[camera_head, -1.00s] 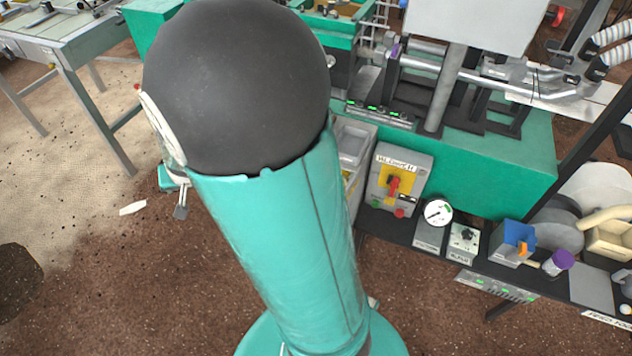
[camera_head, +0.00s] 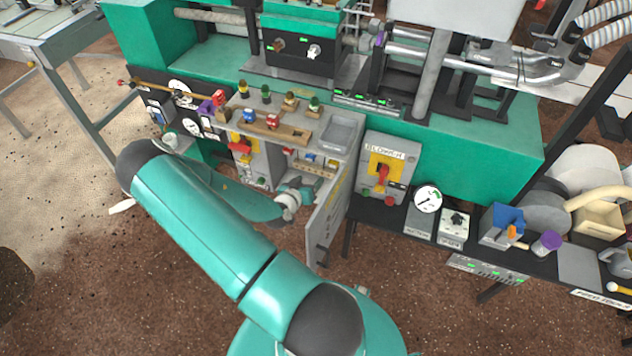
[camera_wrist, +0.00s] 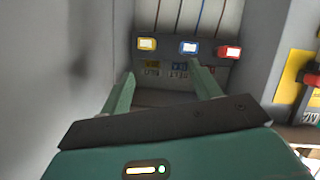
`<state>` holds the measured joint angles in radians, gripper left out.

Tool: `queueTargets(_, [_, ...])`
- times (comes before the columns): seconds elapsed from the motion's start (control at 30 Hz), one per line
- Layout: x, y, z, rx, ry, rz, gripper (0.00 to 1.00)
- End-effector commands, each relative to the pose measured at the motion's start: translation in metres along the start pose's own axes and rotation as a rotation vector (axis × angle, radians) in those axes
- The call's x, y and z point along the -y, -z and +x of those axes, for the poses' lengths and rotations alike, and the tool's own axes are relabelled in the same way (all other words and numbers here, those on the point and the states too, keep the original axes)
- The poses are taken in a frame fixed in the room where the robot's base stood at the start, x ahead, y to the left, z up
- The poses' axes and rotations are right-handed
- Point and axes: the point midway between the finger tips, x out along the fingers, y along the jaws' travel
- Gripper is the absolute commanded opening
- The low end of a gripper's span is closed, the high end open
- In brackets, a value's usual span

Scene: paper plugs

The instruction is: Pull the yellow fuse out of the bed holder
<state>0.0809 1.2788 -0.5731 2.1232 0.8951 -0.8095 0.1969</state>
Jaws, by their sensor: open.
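The yellow fuse (camera_wrist: 147,44) sits at the left end of a row of three in the wrist view. The blue fuse (camera_wrist: 188,47) is in the middle and the red fuse (camera_wrist: 230,52) at the right. Dark labels, too blurred to read, lie just below the row. My gripper (camera_wrist: 161,68) is open and empty, its two green fingers pointing at the row. The yellow fuse lies beyond the gap, nearer the left finger; the blue one is beyond the right fingertip. In the head view my gripper (camera_head: 303,188) is inside the open grey cabinet, below the small fuse row (camera_head: 310,158).
The open cabinet door (camera_head: 325,225) stands close to the right of my gripper in the head view. A bench top (camera_head: 295,130) with coloured plugs is above the cabinet. The blower switch box (camera_head: 385,165) stands further right.

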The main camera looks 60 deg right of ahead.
Motion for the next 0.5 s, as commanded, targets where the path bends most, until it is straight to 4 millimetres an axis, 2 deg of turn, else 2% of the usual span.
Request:
queueTargets(0.03, [-0.009,-0.003,0.006,-0.029,-0.017,-0.018,0.63])
queueTargets(0.13, [-0.02,-0.004,0.012,-0.07,-0.037,-0.034,0.63])
queueTargets(0.33, [-0.024,-0.003,0.025,-0.085,-0.044,-0.037,0.63])
queueTargets(0.5, [-0.025,-0.001,0.051,-0.084,-0.045,-0.037,0.63])
